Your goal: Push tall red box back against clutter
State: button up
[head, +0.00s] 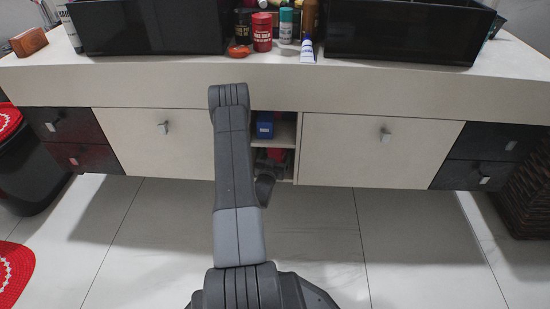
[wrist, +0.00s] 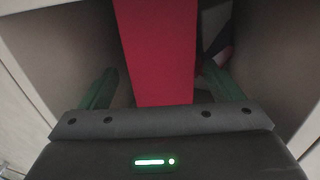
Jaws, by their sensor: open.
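The tall red box (wrist: 157,50) stands in the middle of the wrist view, inside a narrow compartment. My gripper (wrist: 159,70) is open, with one green finger at each side of the box's near end. A gap shows between the left finger and the box; the right finger is closer to it. I cannot tell whether the gripper's body touches the box. Clutter with white, dark and red parts (wrist: 221,42) shows behind at the right, mostly hidden. In the head view, a bit of red (head: 275,153) shows in the lower open niche, and my arm covers much of it.
Compartment walls (wrist: 52,50) close in on both sides. A shelf board (head: 285,143) lies above the lower niche, with a blue item (head: 265,125) on it. Closed cabinet fronts (head: 350,150) flank the niche. The floor (head: 400,245) before it is clear.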

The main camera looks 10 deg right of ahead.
jog(key=c, duration=1.2)
jog(key=shift+f, duration=0.1)
jog(key=shift+w+d+b, duration=0.1)
jog(key=shift+w+b, duration=0.3)
jog(key=shift+b, duration=0.15)
jog(key=shift+c, duration=0.2)
jog(key=o, duration=1.1)
jog(key=shift+s, duration=0.1)
jog(key=v, duration=1.2)
